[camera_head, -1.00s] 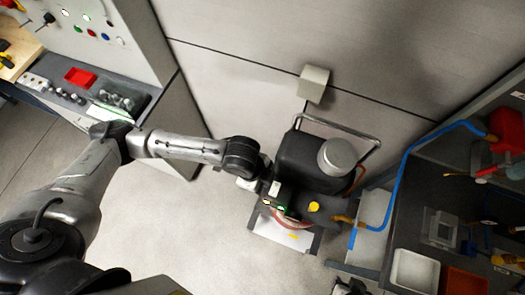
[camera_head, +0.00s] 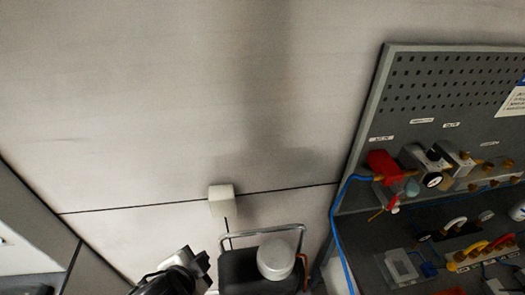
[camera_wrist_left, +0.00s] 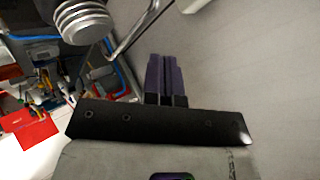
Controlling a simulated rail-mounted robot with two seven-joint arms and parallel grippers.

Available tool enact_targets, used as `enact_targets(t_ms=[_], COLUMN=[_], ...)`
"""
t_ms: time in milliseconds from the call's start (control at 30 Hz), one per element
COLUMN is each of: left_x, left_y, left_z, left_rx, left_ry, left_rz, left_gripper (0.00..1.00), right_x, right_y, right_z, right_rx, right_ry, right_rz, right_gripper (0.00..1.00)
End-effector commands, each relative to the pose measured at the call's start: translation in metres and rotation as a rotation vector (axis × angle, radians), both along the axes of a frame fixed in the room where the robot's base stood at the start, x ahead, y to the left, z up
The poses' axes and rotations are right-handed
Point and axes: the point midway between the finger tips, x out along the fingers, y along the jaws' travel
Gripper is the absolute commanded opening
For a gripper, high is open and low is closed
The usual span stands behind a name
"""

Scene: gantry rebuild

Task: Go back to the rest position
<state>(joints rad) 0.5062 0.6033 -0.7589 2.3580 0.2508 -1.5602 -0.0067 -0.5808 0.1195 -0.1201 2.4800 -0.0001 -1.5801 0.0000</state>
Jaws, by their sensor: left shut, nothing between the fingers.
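My left gripper (camera_head: 205,263) shows at the bottom of the head view, beside the left side of a dark machine (camera_head: 238,272) with a silver cylinder on top (camera_head: 276,259) and a chrome handle (camera_head: 265,232). In the left wrist view the two dark fingers (camera_wrist_left: 166,78) are shut together with nothing between them. The ribbed silver cylinder (camera_wrist_left: 82,20) and the handle (camera_wrist_left: 140,30) are close by in that view, apart from the fingers. My right gripper is in neither view.
A grey pegboard bench (camera_head: 440,100) with valves and a blue hose (camera_head: 338,235) stands at the right. A small pale box (camera_head: 221,200) sits on the wall behind the machine. A grey cabinet (camera_head: 30,235) is at the left edge. The wall between is bare.

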Motion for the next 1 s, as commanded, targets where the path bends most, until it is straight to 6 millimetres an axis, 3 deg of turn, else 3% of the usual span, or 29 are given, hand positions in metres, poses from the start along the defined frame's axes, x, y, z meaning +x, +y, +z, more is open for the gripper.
enact_targets(t_ms=[33,100,267,467,600,800,1000], left_x=[-0.002,-0.004,-0.023,-0.076,-0.126,-0.192,-0.227], left_y=[0.002,0.011,0.038,0.072,0.083,0.078,0.075], left_z=[0.015,0.025,0.026,-0.010,-0.043,-0.077,-0.090], left_rx=[-0.052,-0.111,-0.230,-0.333,-0.358,-0.352,-0.330], left_ry=[-0.023,-0.045,-0.022,0.140,0.293,0.475,0.563], left_rz=[0.051,0.126,0.310,0.530,0.645,0.716,0.735], left_gripper=[0.00,0.00,0.00,0.00,0.00,0.00,0.00], right_x=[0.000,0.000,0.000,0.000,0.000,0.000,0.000], right_y=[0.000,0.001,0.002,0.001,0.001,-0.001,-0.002], right_z=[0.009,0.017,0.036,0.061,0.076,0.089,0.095], right_rx=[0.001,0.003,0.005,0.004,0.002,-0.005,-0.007], right_ry=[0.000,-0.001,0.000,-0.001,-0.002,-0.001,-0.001], right_rz=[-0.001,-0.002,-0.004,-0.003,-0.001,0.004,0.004], right_gripper=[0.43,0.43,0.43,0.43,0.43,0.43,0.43])
